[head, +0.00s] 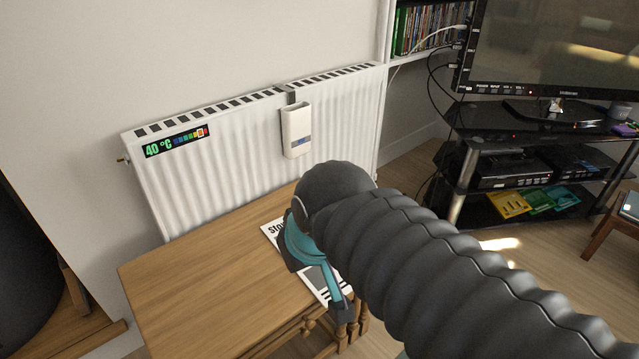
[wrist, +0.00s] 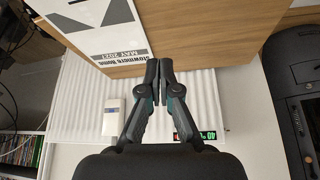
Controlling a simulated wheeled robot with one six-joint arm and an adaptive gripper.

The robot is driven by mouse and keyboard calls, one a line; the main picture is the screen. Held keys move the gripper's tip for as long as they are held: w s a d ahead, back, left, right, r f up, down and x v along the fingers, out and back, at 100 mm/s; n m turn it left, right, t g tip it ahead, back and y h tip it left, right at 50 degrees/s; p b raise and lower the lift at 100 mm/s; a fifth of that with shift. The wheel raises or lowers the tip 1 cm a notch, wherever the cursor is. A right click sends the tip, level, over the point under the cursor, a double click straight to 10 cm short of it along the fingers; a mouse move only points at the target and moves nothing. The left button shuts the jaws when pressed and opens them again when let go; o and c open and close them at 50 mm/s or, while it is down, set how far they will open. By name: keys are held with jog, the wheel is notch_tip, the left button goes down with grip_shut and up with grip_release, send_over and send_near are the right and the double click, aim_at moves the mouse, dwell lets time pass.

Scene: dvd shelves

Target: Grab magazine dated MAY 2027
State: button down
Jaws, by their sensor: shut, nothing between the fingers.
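The magazine (wrist: 112,38) lies on the wooden table, at the upper left of the wrist view. Its cover is white with grey and black shapes, and its printed date reads MAY 2027, upside down there. In the head view the magazine (head: 271,230) is partly hidden behind my arm and gripper. My gripper (wrist: 160,64) is shut and empty.
The wooden table (head: 190,275) is otherwise bare on its left. A white radiator (head: 240,160) with a hanging white box (head: 297,130) stands along the wall behind it. A black TV stand (head: 470,145) with a television is at the right. A dark round object (wrist: 298,90) shows at the wrist view's right.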

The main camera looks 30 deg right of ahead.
jog(key=w+d+f+n+g+b, duration=0.1)
jog(key=w+d, duration=0.4)
jog(key=w, duration=0.8)
jog(key=w+d+f+n+g+b, duration=0.15)
jog(key=w+d, duration=0.35)
jog(key=w, duration=0.7)
jog(key=w+d+f+b, duration=0.1)
jog(key=w+d+f, duration=0.45)
jog(key=w, duration=0.25)
jog(key=shift+t+y, duration=0.35)
jog(key=shift+y, duration=0.05)
jog(key=x, duration=0.6)
jog(key=b+x, duration=0.1)
jog(key=x, duration=0.3)
jog(key=shift+s+f, duration=0.15)
jog(key=shift+s, duration=0.15)
jog(key=shift+s+d, duration=0.2)
jog(key=shift+s, duration=1)
jog(key=shift+s+d, duration=0.15)
jog(key=shift+s, duration=0.6)
